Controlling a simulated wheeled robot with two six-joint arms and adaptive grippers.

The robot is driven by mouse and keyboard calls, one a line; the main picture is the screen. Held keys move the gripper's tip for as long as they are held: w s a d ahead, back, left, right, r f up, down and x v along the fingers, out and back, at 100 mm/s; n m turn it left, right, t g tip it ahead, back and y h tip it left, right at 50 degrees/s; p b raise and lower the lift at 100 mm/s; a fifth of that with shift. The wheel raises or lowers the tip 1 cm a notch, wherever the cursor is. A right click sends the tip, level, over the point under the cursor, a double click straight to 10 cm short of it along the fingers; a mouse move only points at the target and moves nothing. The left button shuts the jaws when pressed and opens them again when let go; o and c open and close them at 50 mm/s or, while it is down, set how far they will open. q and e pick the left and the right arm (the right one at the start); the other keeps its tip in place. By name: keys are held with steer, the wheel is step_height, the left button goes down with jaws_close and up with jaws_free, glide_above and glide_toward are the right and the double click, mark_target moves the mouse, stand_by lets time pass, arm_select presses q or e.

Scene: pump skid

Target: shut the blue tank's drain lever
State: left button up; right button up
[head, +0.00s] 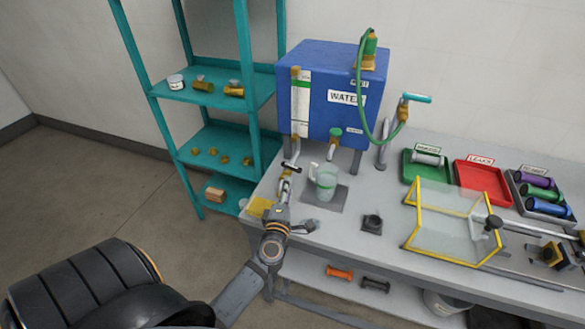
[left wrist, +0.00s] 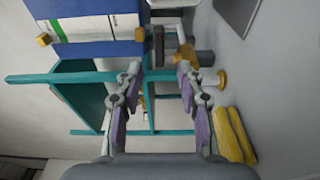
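The blue tank (head: 318,95), with a white "WATER" label, stands on legs at the back of the bench. A pipe comes down from its left front to a drain valve with a dark lever handle (head: 291,168). In the left wrist view the dark lever (left wrist: 158,46) lies just beyond my fingertips, beside a brass fitting (left wrist: 186,56). My left gripper (head: 286,183) is just below and in front of the lever. Its fingers (left wrist: 159,75) are spread with nothing between them, and I see no contact with the lever. My right gripper is not in view.
A clear jug (head: 325,184) stands right of my left gripper. A yellow block or cloth (head: 259,207) lies at the bench's left edge. A teal shelf (head: 205,90) stands left. A yellow-framed clear guard (head: 440,222) and trays (head: 484,183) occupy the right.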

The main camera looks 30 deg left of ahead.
mark_target(292, 170)
arm_select(q)
steer(key=x, duration=1)
steer(key=shift+d, duration=0.1)
jaws_close()
